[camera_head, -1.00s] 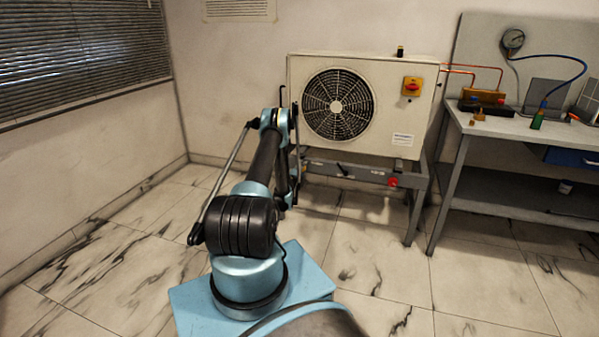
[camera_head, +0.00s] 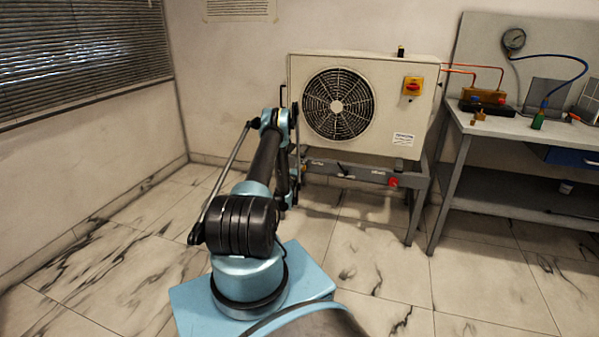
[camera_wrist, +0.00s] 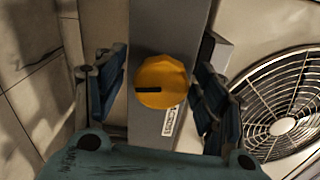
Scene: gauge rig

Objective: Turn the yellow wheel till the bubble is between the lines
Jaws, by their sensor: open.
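The yellow wheel (camera_wrist: 161,82) is a round knob with a dark line on its face. In the wrist view it sits on a grey bar, between the two fingers of my gripper (camera_wrist: 158,90). The fingers are spread, one on each side of the wheel, with visible space between them and it.
The grey bar (camera_wrist: 165,30) runs behind the wheel, with a white label beside it. A fan unit (camera_head: 300,100) stands on a grey frame in front of my arm. A workbench (camera_head: 540,132) with a gauge (camera_head: 514,39) stands at right. The floor between is clear.

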